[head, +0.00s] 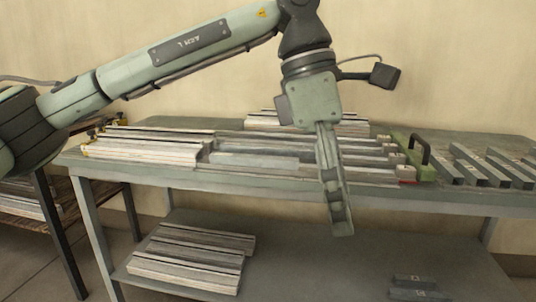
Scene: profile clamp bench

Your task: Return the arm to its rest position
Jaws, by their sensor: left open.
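My left arm (190,52) comes in from the left, rises to an elbow-like joint at the top of the head view and bends down there. My left gripper (340,225) hangs pointing down in front of the bench's front edge. It is seen nearly edge-on, open, with nothing visible between its fingers. It hides part of the profiles and the bench edge behind it. My right gripper is not in view.
The grey bench (455,198) carries long metal profiles (150,150), a green clamp with a black handle (420,152) and several grey bars (480,160) at right. More profiles (190,255) lie on the lower shelf (320,270). A dark-legged rack stands at left.

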